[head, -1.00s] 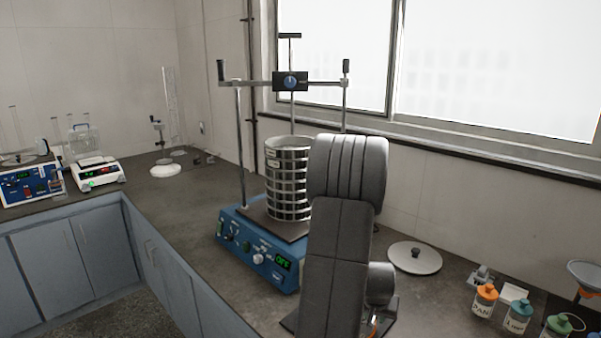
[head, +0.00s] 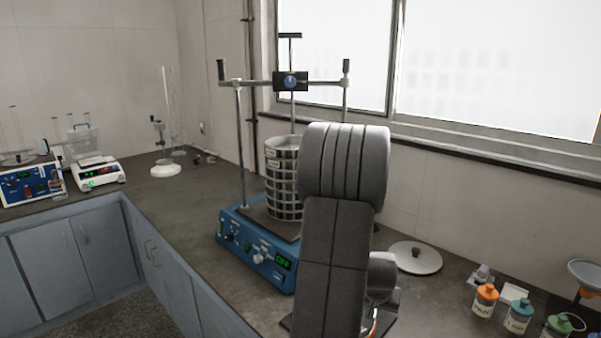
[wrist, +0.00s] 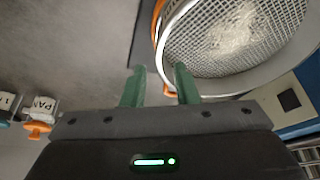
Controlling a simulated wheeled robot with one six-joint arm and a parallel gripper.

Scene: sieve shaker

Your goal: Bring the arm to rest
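My arm (head: 335,240) stands in the front middle of the head view, bent at a thick ribbed joint. It hides its own far end there. In the wrist view my gripper (wrist: 160,82) shows two green fingers with a clear gap and nothing held between them. A round sieve (wrist: 235,35) with a metal rim, wire mesh and pale grains lies just beyond the fingertips to the upper right. An orange piece shows by its rim between the fingers. I cannot tell whether the right finger touches the rim.
The blue sieve shaker (head: 258,248) with its sieve stack (head: 283,180) stands left of my arm. A round grey lid (head: 415,258) lies right of it. Lidded jars (head: 484,300) stand at the front right. Bench left of the shaker is clear. A window is behind.

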